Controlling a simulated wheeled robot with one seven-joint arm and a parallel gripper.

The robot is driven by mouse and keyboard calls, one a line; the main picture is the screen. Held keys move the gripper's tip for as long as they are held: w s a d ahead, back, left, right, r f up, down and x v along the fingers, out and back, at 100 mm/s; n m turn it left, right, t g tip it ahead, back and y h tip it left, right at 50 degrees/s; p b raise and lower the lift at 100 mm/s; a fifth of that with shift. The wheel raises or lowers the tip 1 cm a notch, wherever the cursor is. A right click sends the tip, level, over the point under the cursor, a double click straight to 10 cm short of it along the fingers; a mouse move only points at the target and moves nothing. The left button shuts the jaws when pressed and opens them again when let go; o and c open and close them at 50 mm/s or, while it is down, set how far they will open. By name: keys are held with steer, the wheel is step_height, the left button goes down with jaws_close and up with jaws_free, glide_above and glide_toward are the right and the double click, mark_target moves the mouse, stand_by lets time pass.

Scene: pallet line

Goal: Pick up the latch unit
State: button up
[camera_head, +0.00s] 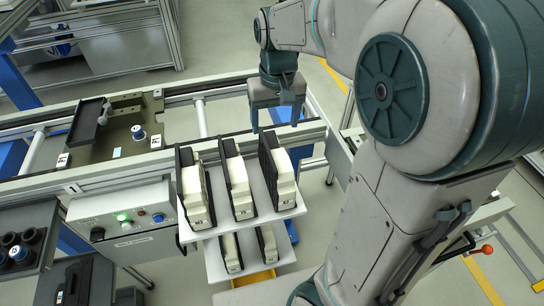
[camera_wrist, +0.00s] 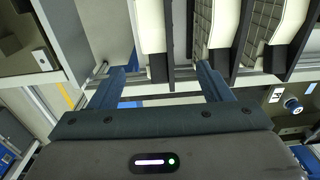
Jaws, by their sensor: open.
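No part is clearly marked as the latch unit. White units with black backs stand upright in a row on the upper shelf: a left one (camera_head: 196,188), a middle one (camera_head: 238,182) and a right one (camera_head: 280,172). My gripper (camera_head: 275,120) is open and empty, pointing down near the rail behind the right unit. In the wrist view, my open gripper (camera_wrist: 162,78) has its fingers below the row. The nearest unit (camera_wrist: 150,28) lies ahead, between the finger lines. I see no contact, and the exact gap is unclear.
A lower shelf (camera_head: 217,263) holds more such units. The conveyor rail (camera_head: 120,175) runs behind the shelves. A control box (camera_head: 125,218) with a green light stands left. A pallet (camera_head: 118,140) carries a black tray (camera_head: 88,122) and a blue-topped knob (camera_head: 138,132).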

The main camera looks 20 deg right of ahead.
mark_target(276, 152)
steer(key=f, duration=0.5)
steer(key=w+f, duration=0.1)
steer(key=f, duration=0.2)
steer(key=shift+s+d+f+p, duration=0.1)
steer(key=shift+s+f+p, duration=0.1)
steer(key=shift+f, duration=1.2)
steer(key=shift+s+d+f+p, duration=0.1)
steer(key=shift+s+f+p, duration=0.05)
steer(key=shift+f, duration=1.25)
steer(key=c, duration=1.5)
jaws_close()
steer(key=shift+r, duration=0.15)
